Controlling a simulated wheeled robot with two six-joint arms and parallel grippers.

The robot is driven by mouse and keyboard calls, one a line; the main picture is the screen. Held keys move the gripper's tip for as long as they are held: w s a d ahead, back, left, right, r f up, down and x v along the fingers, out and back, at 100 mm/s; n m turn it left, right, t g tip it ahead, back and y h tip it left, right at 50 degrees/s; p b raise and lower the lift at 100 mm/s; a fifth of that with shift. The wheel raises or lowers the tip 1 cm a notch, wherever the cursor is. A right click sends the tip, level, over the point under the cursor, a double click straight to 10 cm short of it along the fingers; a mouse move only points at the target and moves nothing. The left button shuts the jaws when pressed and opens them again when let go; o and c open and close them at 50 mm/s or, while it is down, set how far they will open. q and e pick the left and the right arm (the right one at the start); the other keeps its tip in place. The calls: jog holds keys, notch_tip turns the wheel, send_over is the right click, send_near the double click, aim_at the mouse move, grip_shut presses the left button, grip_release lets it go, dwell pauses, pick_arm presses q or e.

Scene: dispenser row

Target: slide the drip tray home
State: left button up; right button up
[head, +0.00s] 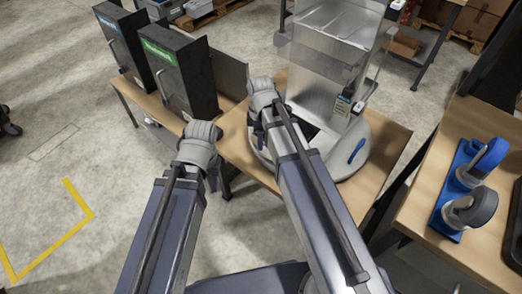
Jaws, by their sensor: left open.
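A steel dispenser (322,75) stands on a wooden table. At its foot is a rounded pale grey base (352,172) with a blue part (357,150) on its right side. A dark patch shows at the foot, partly behind my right arm; I cannot tell whether it is the drip tray. My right gripper (256,136) is at the left edge of the base; its fingers are mostly hidden, and contact cannot be told. My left gripper (212,178) is open, left of the table and apart from the dispenser.
Two dark dispensers with a blue label (119,50) and a green label (175,75) stand at the back left. A side table (420,235) at the right holds a blue stand (460,190) with grey and blue round pieces.

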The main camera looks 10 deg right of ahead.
jog(key=a+n, duration=0.1)
jog(key=n, duration=0.1)
jog(key=s+a+n, duration=0.1)
jog(key=n, duration=0.1)
jog(key=a+n, duration=0.1)
jog(key=n, duration=0.1)
jog(key=shift+s+r+n, duration=0.2)
jog(key=shift+r+n, duration=0.1)
jog(key=shift+n, duration=0.1)
jog(key=c, duration=0.5)
jog(key=shift+s+a+n, duration=0.15)
jog(key=shift+a+n, duration=0.2)
jog(key=shift+n, duration=0.75)
grip_shut()
jog(key=f+b, duration=0.3)
jog(key=w+d+f+b, duration=0.1)
jog(key=f+b, duration=0.2)
jog(key=d+f+b, duration=0.1)
jog(key=f+b, duration=0.2)
jog(key=f, duration=0.1)
jog(key=shift+w+d, duration=0.25)
jog(key=shift+w, duration=0.1)
jog(key=shift+w+d, duration=0.2)
jog(key=shift+d, duration=0.3)
